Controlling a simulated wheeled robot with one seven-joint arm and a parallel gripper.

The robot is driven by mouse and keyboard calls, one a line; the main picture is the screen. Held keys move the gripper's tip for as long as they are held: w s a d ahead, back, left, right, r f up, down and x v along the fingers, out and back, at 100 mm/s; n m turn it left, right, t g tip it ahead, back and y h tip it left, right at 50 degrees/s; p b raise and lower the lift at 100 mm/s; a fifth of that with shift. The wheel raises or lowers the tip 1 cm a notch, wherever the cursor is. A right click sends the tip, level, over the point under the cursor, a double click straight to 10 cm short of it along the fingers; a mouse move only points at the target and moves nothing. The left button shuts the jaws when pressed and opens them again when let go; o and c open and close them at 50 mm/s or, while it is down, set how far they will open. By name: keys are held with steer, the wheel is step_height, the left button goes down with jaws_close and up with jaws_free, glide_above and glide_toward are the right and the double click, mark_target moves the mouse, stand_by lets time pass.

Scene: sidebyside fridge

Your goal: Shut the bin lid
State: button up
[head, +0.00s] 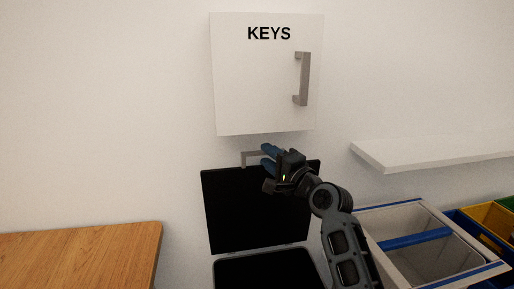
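The bin's black lid (235,210) stands raised, nearly upright, against the wall. A grey handle (244,159) sticks up at its top edge. Below it, the bin (222,259) shows its grey rim and dark inside, cut by the picture's bottom edge. My gripper (267,157) is at the top of the lid, its blue fingertips pointing left and a little apart. The fingers hide the right part of the handle. I cannot tell whether they touch it.
A white KEYS cabinet (235,80) hangs just above my gripper. A white shelf (430,150) is on the right wall. A wooden table (80,255) stands at left. A grey container with a blue bar (415,243) and coloured bins (490,215) stand at right.

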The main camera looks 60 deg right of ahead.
steer(key=shift+x, duration=2.35)
jaws_close()
